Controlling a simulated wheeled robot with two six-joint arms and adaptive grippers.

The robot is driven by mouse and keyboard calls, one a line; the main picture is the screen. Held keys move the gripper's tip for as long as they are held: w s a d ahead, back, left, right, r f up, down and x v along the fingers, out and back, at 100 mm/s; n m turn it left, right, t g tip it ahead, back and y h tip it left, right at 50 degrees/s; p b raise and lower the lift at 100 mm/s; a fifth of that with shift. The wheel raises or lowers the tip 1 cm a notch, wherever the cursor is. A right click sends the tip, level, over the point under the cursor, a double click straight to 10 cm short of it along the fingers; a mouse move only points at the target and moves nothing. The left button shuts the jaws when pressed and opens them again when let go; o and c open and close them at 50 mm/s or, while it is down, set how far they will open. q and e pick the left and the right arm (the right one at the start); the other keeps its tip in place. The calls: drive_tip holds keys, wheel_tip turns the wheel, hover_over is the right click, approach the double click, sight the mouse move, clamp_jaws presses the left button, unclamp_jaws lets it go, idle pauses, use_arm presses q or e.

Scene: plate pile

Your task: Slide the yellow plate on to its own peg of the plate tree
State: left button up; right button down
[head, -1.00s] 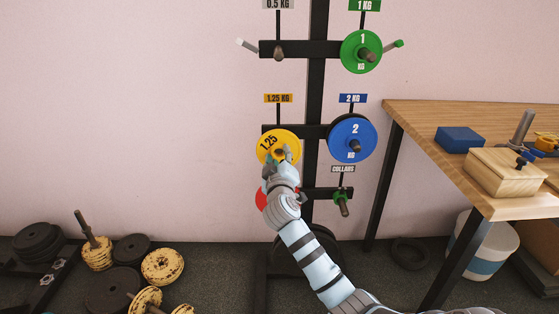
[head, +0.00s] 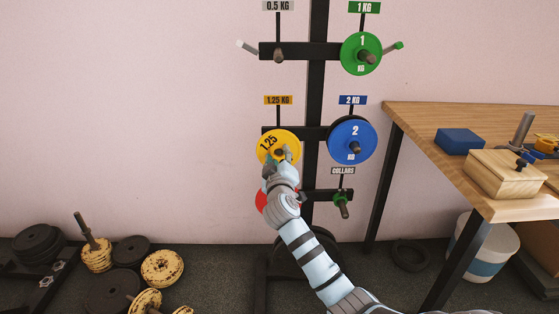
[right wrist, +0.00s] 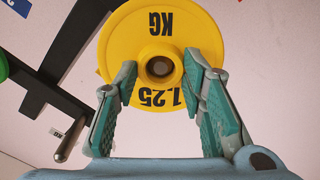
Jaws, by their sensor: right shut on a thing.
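The yellow plate (head: 269,142), marked 1.25, stands upright at the plate tree (head: 317,90), just below the yellow 1.25 KG label (head: 278,100). My right gripper (head: 282,155) is in front of it. In the right wrist view, the yellow plate (right wrist: 195,40) faces the camera, and the two fingers of my right gripper (right wrist: 162,85) are shut on its raised hub, one on each side. A dark round shape shows in the hub's centre; I cannot tell if it is the peg's end. My left gripper is not in view.
A blue plate (head: 352,140) and a green plate (head: 361,54) hang on the tree's right side. The 0.5 KG peg (head: 279,55) is bare. A wooden table (head: 430,125) stands at right.

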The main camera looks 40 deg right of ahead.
sight(279, 152)
drive_tip(key=shift+b+x, duration=0.65)
drive_tip(key=shift+x, duration=0.85)
drive_tip(key=shift+r, duration=0.15)
drive_tip(key=shift+r, duration=0.1)
drive_tip(key=shift+w+d, duration=0.2)
drive_tip(key=shift+b+x, duration=1.1)
drive_tip(key=shift+x, duration=0.55)
drive_tip(key=shift+w, duration=0.1)
drive_tip(key=shift+d, duration=0.1)
drive_tip(key=shift+w, duration=0.15)
